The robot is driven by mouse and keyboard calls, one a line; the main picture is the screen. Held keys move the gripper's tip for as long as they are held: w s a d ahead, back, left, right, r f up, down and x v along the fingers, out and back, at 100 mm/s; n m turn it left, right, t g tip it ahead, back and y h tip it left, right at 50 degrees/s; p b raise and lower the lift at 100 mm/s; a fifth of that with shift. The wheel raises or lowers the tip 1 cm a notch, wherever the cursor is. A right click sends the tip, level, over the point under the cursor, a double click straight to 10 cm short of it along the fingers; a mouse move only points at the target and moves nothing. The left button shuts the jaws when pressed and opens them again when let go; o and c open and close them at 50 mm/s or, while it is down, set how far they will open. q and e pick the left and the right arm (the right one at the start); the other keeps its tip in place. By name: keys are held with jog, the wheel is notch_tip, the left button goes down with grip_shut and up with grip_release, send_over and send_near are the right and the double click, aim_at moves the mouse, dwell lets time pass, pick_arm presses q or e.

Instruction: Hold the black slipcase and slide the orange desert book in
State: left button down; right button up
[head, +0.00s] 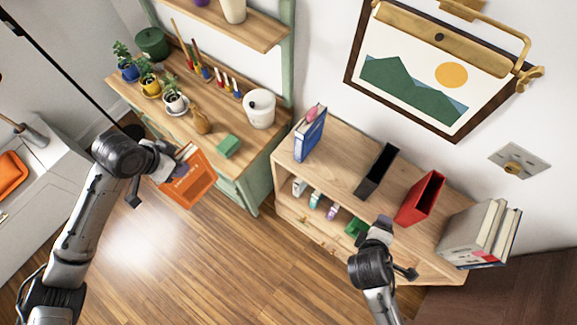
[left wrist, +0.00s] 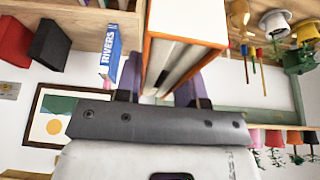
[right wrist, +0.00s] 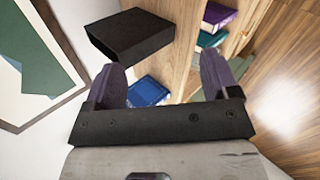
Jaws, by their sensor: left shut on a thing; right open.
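The orange book (head: 188,180) is held by my left gripper (head: 172,168), away from the shelf top on the left. In the left wrist view the book (left wrist: 187,45) sits between the fingers, showing its pale page block and orange cover edges. The black slipcase (head: 377,171) stands on the wooden shelf unit, left of a red slipcase. It also shows in the right wrist view (right wrist: 131,35), ahead of the fingers and apart from them. My right gripper (head: 380,226) is open and empty near the front edge of the shelf top, in front of the black slipcase.
A red slipcase (head: 420,197) and several grey books (head: 482,232) stand right of the black slipcase. A blue book (head: 310,136) with a pink item stands at the left end. The green bench (head: 225,165) holds plants and a white pot (head: 260,108).

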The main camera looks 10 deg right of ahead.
jog(key=w+f+n+t+h+b, duration=0.3)
jog(key=w+f+n+b, duration=0.2)
jog(key=f+n+b, duration=0.15)
jog(key=n+t+h+b, duration=0.3)
jog(key=n+t+b, duration=0.1)
jog(key=n+b, duration=0.45)
send_near(367, 188)
pick_arm(q)
jog(key=w+a+f+m, duration=0.1)
jog(key=a+f, duration=0.3)
jog(key=f, duration=0.7)
jog(key=w+a+f+m, duration=0.2)
jog(key=a+f, duration=0.3)
jog(key=f, duration=0.7)
jog(key=shift+w+g+h+p, duration=0.35)
jog(key=shift+w+g+h, duration=0.05)
jog(key=shift+w, duration=0.1)
pick_arm(e)
jog(key=shift+n, duration=0.4)
jog(key=x, duration=1.2)
jog(key=shift+w+d+r, duration=0.1)
jog(key=shift+w+d, duration=0.15)
jog(key=shift+w, duration=0.1)
